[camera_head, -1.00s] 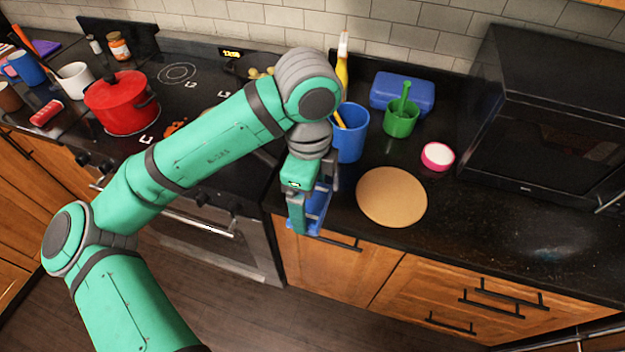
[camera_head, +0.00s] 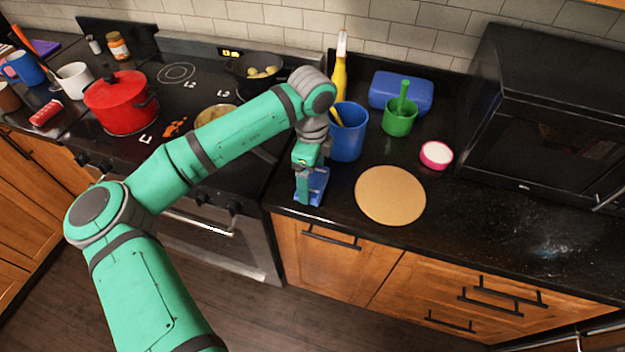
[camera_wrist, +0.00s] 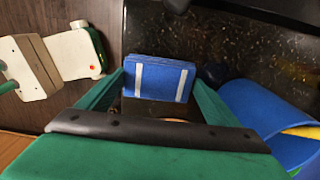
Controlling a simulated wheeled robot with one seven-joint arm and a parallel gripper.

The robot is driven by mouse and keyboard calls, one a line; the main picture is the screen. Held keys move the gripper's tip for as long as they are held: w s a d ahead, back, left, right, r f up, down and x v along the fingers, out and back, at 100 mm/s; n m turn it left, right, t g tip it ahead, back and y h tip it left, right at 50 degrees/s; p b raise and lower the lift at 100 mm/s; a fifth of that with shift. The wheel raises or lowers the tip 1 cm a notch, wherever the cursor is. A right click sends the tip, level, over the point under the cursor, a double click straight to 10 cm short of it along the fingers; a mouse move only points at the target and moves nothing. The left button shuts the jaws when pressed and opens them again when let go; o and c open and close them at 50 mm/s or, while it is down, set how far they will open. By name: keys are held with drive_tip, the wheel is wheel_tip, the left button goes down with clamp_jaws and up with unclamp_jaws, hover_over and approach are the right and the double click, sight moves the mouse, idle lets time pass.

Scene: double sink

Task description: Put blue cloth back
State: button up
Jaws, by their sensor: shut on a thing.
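The blue cloth (camera_head: 314,188) is a folded block, and in the wrist view it (camera_wrist: 158,80) shows white stripes. My gripper (camera_head: 308,180) is shut on it, with one green finger on each side in the wrist view (camera_wrist: 155,88). In the head view the cloth is near the counter's front edge, left of the round tan board and in front of the blue cup. I cannot tell whether it touches the counter.
The blue cup (camera_head: 348,135) stands just behind my gripper. The round tan board (camera_head: 390,195) lies to its right. Further back are a green cup (camera_head: 400,120), a blue box (camera_head: 402,90) and a pink bowl (camera_head: 436,155). The stove with a red pot (camera_head: 120,103) is left.

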sight(312, 179)
drive_tip(key=shift+f, duration=1.1)
drive_tip(key=o, duration=1)
wheel_tip(312, 179, up, 12)
